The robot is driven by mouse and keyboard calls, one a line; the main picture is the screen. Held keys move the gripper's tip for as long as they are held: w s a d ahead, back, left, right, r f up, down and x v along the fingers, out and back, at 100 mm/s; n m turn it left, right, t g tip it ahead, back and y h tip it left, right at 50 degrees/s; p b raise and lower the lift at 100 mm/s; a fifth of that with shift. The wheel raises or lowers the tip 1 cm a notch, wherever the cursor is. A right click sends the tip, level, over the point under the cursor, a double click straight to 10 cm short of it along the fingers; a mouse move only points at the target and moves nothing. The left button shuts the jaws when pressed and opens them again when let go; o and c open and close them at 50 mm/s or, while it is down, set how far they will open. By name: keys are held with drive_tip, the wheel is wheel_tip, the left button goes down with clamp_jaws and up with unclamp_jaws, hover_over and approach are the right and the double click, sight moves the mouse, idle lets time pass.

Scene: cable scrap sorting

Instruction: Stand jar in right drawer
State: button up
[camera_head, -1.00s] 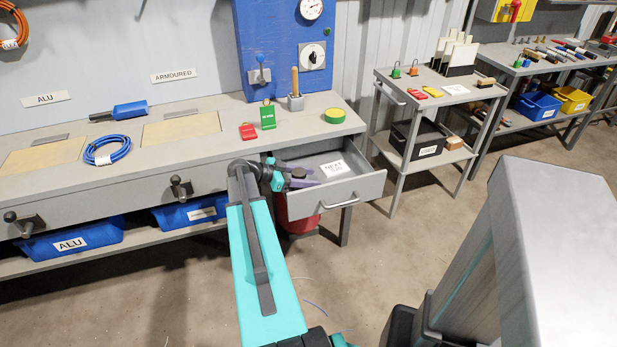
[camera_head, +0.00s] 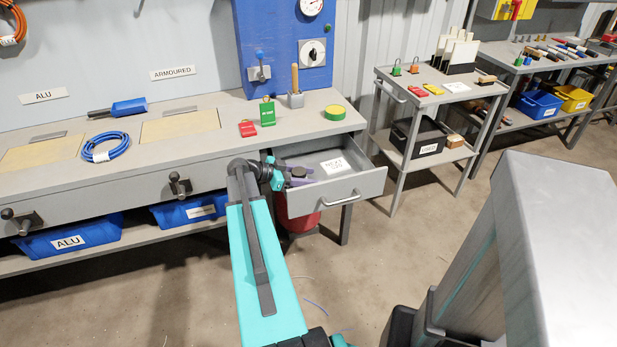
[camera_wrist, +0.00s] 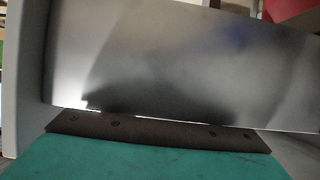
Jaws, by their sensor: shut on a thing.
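The right drawer (camera_head: 345,190) of the bench is pulled open, with a white label card (camera_head: 336,167) on its floor. My gripper (camera_head: 304,180) is over the left part of this drawer, its purple fingers closed on the jar. Of the jar (camera_head: 299,172) only a small dark top shows between the fingers. Its lower part is hidden, so I cannot tell whether it touches the drawer floor. The wrist view shows a smooth grey surface close up, above a dark bolted strip and teal part of my own; the jar cannot be made out there.
The bench top holds a red block (camera_head: 247,128), a green tag block (camera_head: 267,112), a green-yellow roll (camera_head: 335,112) and a blue cable coil (camera_head: 106,147). A red container (camera_head: 303,222) stands beneath the drawer. A grey trolley (camera_head: 440,92) stands to the right. The floor in front is mostly clear.

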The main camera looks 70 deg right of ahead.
drive_tip(key=o, duration=1.3)
drive_tip(key=shift+f, duration=0.1)
drive_tip(key=shift+c, duration=0.2)
drive_tip(key=shift+r, duration=0.25)
drive_tip(key=shift+r+p, duration=0.5)
drive_tip(key=shift+p, duration=0.5)
drive_tip(key=b+v, duration=0.2)
drive_tip(key=v, duration=1)
